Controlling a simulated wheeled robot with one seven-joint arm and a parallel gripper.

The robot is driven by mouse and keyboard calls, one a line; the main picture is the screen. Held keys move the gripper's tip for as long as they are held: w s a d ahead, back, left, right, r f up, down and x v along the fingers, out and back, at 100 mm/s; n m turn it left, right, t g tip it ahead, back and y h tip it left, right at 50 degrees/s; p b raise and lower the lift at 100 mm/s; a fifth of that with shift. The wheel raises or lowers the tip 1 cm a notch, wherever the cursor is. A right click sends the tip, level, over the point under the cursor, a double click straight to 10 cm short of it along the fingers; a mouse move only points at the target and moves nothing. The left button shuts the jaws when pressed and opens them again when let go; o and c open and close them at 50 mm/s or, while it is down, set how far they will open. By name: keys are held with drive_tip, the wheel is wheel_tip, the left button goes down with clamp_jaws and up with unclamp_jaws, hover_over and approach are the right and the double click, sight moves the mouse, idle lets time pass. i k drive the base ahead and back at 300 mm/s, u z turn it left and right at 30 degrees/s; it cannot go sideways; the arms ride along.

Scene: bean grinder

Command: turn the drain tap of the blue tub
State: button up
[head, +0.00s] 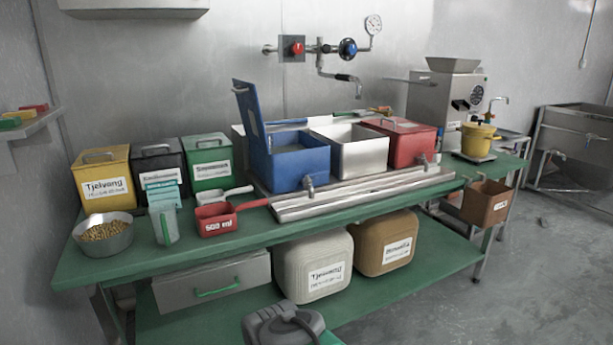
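The blue tub (300,165) stands on the green bench, left of a white tub and a red tub. Its blue lid (249,115) stands raised at the left side. Its drain tap (309,187) is a small metal tap low on the front right, over the ribbed metal drain tray (350,195). The tap's handle is too small to read its turn. My gripper's fingers do not show in the head view. A dark grey rounded part (283,325) at the bottom edge may be part of my arm; I cannot tell.
A red scoop (216,219) and a clear jug (163,222) stand left of the drain tray. A bowl of beans (105,234) is at the bench's left end. The red tub (402,141) has its own tap. Floor at the right is open.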

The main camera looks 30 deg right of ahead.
sight(308, 178)
drive_tip(key=z, duration=0.45)
drive_tip(key=i, duration=0.45)
drive_tip(key=z, duration=0.35)
